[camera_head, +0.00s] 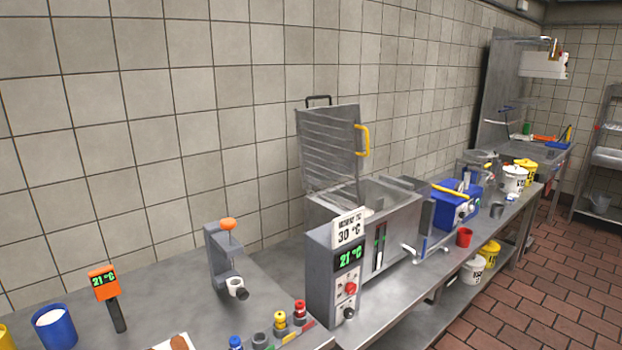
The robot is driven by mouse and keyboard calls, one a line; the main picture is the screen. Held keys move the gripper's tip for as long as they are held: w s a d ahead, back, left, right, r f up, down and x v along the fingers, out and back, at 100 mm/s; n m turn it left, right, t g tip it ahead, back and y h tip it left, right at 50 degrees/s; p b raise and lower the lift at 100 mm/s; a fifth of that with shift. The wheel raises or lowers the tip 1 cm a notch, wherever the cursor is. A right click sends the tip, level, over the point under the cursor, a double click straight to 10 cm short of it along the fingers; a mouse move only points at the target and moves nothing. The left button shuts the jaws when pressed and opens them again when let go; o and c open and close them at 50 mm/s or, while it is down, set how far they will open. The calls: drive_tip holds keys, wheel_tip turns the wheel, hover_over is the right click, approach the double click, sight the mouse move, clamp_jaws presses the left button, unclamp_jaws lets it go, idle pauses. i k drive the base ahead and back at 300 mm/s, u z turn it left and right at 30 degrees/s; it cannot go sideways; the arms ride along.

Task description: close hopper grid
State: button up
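The hopper (388,211) is a steel box on the bench, in the middle of the head view. Its grid (327,150) is a slatted metal lid. It stands raised, nearly upright, at the hopper's left side, so the hopper's top is open. A yellow handle (362,140) sits on the grid's right edge, and a black handle (318,100) shows at the top behind it. My gripper is not in this view.
A control box (334,277) reading 21 °C stands in front of the hopper. A clamp-like stand (225,260), an orange thermometer (105,287) and a blue cup (54,327) are at left. A blue machine (456,205) and white buckets (514,179) stand beyond. The floor at right is clear.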

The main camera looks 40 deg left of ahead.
sight(355, 126)
drive_tip(key=u, duration=0.95)
drive_tip(key=i, duration=1.5)
drive_tip(key=u, duration=2.7)
